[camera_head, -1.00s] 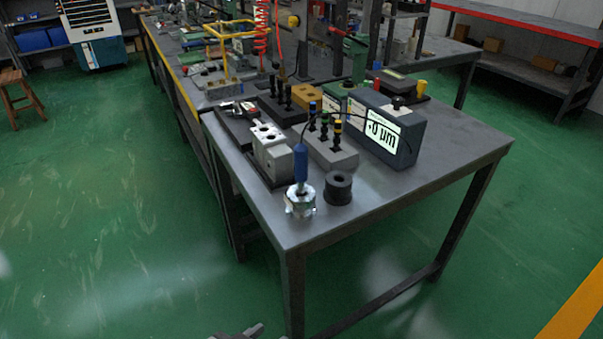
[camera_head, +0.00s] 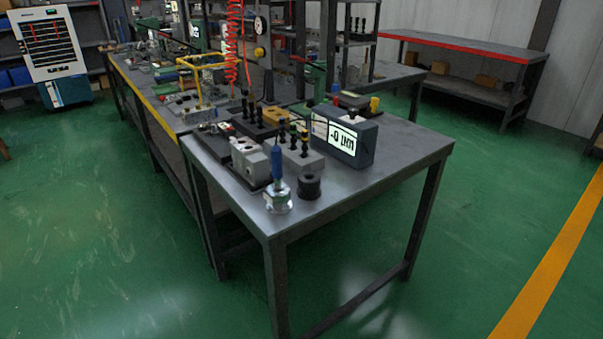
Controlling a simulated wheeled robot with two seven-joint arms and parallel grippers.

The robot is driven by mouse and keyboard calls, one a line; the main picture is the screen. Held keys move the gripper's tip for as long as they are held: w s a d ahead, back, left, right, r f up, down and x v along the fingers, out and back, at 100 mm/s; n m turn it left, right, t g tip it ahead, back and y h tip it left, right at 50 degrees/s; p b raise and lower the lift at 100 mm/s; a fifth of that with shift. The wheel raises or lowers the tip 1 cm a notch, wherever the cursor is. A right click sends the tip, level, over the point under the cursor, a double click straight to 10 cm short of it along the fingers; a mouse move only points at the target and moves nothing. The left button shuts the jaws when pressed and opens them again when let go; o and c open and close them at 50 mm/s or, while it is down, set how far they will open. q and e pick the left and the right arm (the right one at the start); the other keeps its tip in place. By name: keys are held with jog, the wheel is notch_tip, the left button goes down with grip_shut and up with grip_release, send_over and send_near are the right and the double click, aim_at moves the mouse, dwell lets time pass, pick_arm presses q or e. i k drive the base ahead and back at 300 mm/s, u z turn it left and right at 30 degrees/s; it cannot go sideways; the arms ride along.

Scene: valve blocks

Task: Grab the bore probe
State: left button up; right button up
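The bore probe, with a blue handle (camera_head: 276,163), stands upright in a shiny silver ring-like holder (camera_head: 278,199) near the front left corner of the grey workbench (camera_head: 365,188). A dark cable runs near it toward the gauge box. Its lower end is hidden in the holder. A black ring (camera_head: 309,186) sits just right of the holder, apart from it. A gauge box with a lit display (camera_head: 343,138) stands behind to the right. Neither of my grippers shows in the head view.
A grey valve block (camera_head: 248,160) stands just behind the probe. A grey stand (camera_head: 303,162) with several black plugs is to its right. The bench's front right top is clear. Open green floor (camera_head: 110,250) lies left of the bench.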

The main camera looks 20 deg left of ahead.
aim_at(276, 152)
jog(key=i, duration=0.5)
jog(key=u, duration=1)
